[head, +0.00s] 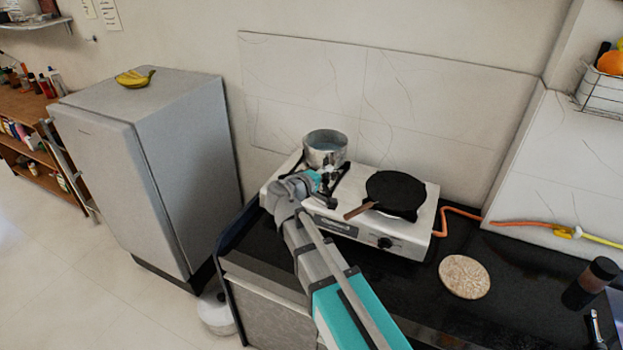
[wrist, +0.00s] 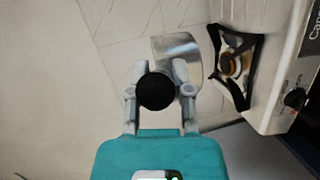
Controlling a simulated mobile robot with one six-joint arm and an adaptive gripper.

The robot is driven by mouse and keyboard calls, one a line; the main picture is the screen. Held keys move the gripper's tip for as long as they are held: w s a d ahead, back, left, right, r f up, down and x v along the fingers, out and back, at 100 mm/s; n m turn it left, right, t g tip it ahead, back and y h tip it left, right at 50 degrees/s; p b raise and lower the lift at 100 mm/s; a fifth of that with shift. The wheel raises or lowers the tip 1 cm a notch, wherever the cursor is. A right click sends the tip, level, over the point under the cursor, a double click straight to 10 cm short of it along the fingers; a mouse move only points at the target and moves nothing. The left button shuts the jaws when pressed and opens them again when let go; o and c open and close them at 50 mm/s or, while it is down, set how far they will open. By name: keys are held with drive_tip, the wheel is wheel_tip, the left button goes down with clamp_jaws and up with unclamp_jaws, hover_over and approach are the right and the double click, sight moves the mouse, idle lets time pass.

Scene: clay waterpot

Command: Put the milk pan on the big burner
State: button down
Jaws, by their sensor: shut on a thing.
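The milk pan (head: 325,158) is a small grey metal pot, upright at the back left of the white gas stove (head: 400,240). My gripper (head: 312,180) is shut on its handle. In the wrist view the handle's dark round end (wrist: 157,91) sits between the fingers, and part of the metal pan (wrist: 180,52) shows beyond them. The pan appears raised, beside a bare burner (wrist: 235,65) in that view; its exact height is unclear. My arm partly covers the left burner in the head view. A black skillet (head: 395,192) sits on the right burner.
The skillet's wooden handle (head: 360,210) points toward my arm. A tiled wall (head: 300,85) stands close behind the stove. A grey fridge (head: 150,160) with bananas (head: 135,78) is left. A round board (head: 464,276) and dark bottle (head: 590,283) occupy the right counter.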

drive_tip(key=w+a+f+b, duration=0.4)
drive_tip(key=w+f+b, duration=0.4)
drive_tip(key=w, duration=0.3)
drive_tip(key=shift+w+f, duration=0.15)
drive_tip(key=shift+f, duration=0.1)
drive_tip(key=shift+w+a+f+b, duration=0.1)
drive_tip(key=shift+w+f+b, duration=0.1)
drive_tip(key=shift+f+b, duration=0.85)
drive_tip(key=shift+w+a+f+b, duration=0.1)
drive_tip(key=shift+w+f+b, duration=0.05)
drive_tip(key=shift+f+b, duration=0.85)
drive_tip(key=shift+d, duration=0.1)
drive_tip(key=c, duration=0.5)
unclamp_jaws()
drive_tip(key=shift+c, duration=0.2)
drive_tip(key=shift+r, duration=0.1)
